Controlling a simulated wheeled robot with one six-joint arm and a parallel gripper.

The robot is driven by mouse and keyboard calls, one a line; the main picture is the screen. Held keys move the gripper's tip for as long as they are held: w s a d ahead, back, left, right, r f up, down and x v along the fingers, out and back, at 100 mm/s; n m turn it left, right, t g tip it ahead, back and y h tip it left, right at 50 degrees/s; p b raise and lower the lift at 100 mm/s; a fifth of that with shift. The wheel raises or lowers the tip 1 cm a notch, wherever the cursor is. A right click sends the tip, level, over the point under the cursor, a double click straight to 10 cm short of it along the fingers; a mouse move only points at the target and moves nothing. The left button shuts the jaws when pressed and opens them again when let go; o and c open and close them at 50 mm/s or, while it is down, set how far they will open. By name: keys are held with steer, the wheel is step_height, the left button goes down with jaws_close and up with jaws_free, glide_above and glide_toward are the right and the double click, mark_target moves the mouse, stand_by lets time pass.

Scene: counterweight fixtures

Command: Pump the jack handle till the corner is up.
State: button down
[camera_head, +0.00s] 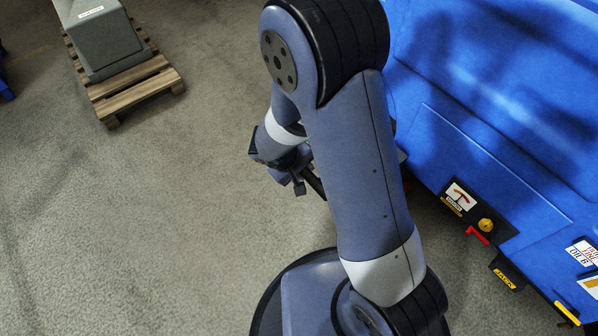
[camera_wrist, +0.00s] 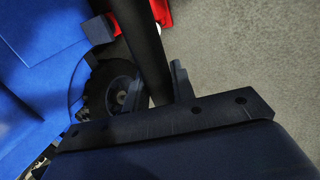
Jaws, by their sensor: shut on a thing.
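The jack handle (camera_wrist: 143,38) is a dark bar that runs from the top of the wrist view down into my gripper (camera_wrist: 160,82). My gripper is shut on it, with one grey finger visible at its right side. In the head view my gripper (camera_head: 297,180) shows left of my arm, low over the floor, with a short dark length of the handle (camera_head: 315,183) beside it. My arm hides the rest of the handle and the jack there. A red part (camera_wrist: 161,12), perhaps of the jack, shows behind the bar. The large blue machine (camera_head: 500,130) stands at the right.
The machine's lower edge carries a gauge plate (camera_head: 461,196), a yellow knob (camera_head: 486,225), a red lever (camera_head: 477,236) and a yellow jack label (camera_head: 504,279). A wheel (camera_wrist: 118,92) is near the handle. A pallet (camera_head: 135,88) bears a grey block (camera_head: 104,45).

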steer(key=s+a+f+h+b, duration=0.1)
steer(key=s+a+f+b, duration=0.1)
steer(key=b, duration=0.3)
steer(key=s+a+f+t+h+b, duration=0.1)
steer(key=s+a+f+b, duration=0.1)
steer(key=a+f+b, duration=0.3)
steer(key=shift+s+f+b, duration=0.3)
steer(key=shift+s+b, duration=0.1)
steer(key=shift+b, duration=0.35)
steer(key=shift+a, duration=0.1)
steer(key=s+a+f+t+h+b, duration=0.2)
steer(key=a+f, duration=0.3)
steer(key=f, duration=0.4)
steer(key=shift+s+a+f+h+b, duration=0.15)
steer(key=shift+s+f+h+b, duration=0.15)
steer(key=shift+s+b, duration=0.5)
steer(key=shift+r, duration=0.1)
